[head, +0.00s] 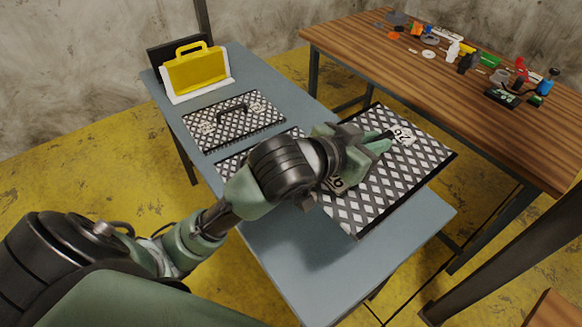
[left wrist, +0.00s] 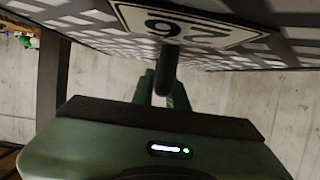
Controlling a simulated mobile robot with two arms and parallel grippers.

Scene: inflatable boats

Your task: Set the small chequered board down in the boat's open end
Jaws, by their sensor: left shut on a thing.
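My left gripper (head: 380,144) is shut on a chequered black-and-white board (head: 372,193), which seems raised over the right part of the grey table and reaches past its edge. In the left wrist view the board (left wrist: 90,28) fills the top, with an upside-down "26" label, and a dark handle bar (left wrist: 165,70) runs down to the fingers (left wrist: 163,92). Another chequered board with a dark handle (head: 228,117) lies on the table. A further one (head: 240,157) is partly hidden behind my arm. I cannot make out a boat. My right gripper is not in view.
The grey table (head: 300,262) has bare room at its near end. A yellow handled panel (head: 195,70) stands in a white holder at its far end. A wooden table (head: 470,60) at the right carries several small tools and bottles. A dark post stands at lower right.

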